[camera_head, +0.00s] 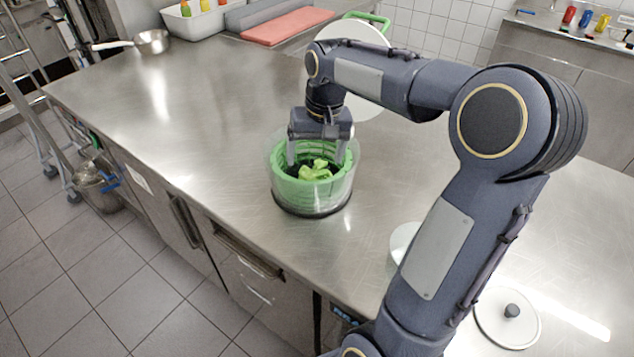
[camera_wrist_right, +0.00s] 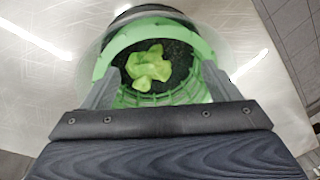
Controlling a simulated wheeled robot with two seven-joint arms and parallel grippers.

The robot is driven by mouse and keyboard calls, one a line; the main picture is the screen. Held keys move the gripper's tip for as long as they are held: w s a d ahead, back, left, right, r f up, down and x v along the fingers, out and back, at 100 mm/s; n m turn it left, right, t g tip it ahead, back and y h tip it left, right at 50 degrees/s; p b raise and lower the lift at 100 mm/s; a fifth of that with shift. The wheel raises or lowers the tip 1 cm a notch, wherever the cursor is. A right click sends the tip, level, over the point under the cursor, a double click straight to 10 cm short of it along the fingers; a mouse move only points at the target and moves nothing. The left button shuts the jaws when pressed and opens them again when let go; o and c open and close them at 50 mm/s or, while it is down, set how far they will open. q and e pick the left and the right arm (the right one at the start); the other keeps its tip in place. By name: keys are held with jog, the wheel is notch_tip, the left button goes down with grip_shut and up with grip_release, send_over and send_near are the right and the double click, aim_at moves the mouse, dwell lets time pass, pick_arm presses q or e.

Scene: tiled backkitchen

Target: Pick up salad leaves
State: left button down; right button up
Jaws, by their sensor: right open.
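The salad leaves (camera_head: 316,171) are light green and lie inside a green basket (camera_head: 337,187), which sits in a clear round bowl (camera_head: 311,205) on the steel counter. They also show in the right wrist view (camera_wrist_right: 149,67), in the middle of the basket against a dark bottom. My right gripper (camera_head: 318,160) points down over the bowl, its fingers apart and reaching inside the basket rim, above the leaves. Nothing shows held between the fingers; whether they touch the basket wall I cannot tell. My left gripper is not in view.
The steel counter (camera_head: 215,110) is clear left of the bowl. A saucepan (camera_head: 152,42), a white bin (camera_head: 200,22) and a red board (camera_head: 287,27) stand at the back. A round lid (camera_head: 490,322) and a white bowl (camera_head: 400,243), partly hidden by my arm, are at right.

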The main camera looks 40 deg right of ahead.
jog(key=m+g, duration=0.1)
send_over(316, 167)
jog(key=shift+h, duration=0.4)
notch_tip(316, 167, down, 5)
jog(key=shift+d+r+b, duration=0.1)
jog(key=shift+b, duration=0.3)
notch_tip(316, 167, down, 7)
jog(key=shift+p, duration=0.35)
jog(key=shift+c, duration=0.2)
jog(key=c, duration=1)
jog(key=shift+r, duration=0.1)
jog(key=shift+c, duration=0.2)
